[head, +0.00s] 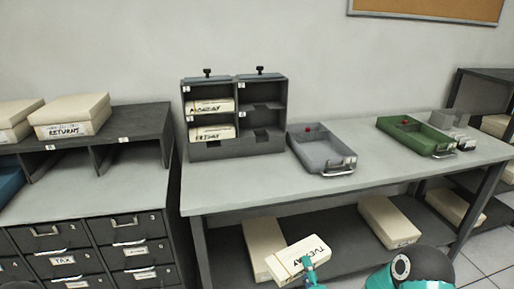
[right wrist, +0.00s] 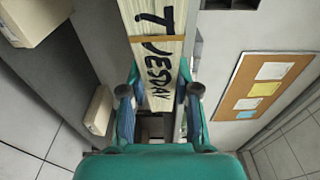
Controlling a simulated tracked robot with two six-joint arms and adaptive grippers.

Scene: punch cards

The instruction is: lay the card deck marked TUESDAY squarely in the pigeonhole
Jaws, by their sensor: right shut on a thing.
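The TUESDAY card deck (head: 298,259) is a cream block with black lettering. My right gripper (head: 309,267) is shut on it in front of the bench, below the bench top. In the right wrist view the deck (right wrist: 158,28) runs up from between the fingers (right wrist: 159,92), with its lettering and a tan band showing. The dark grey pigeonhole rack (head: 234,151) stands at the back left of the bench. Its upper left hole holds the MONDAY deck (head: 210,105), its lower left hole the FRIDAY deck (head: 212,133). Both right holes look empty. My left gripper is out of view.
A grey tray (head: 322,157) and a green tray (head: 414,140) sit right of the rack on the bench (head: 235,190). Unmarked-looking decks lie on the lower shelf (head: 335,240). A cabinet with a RETURNS box (head: 70,120) stands left. The bench's front strip is clear.

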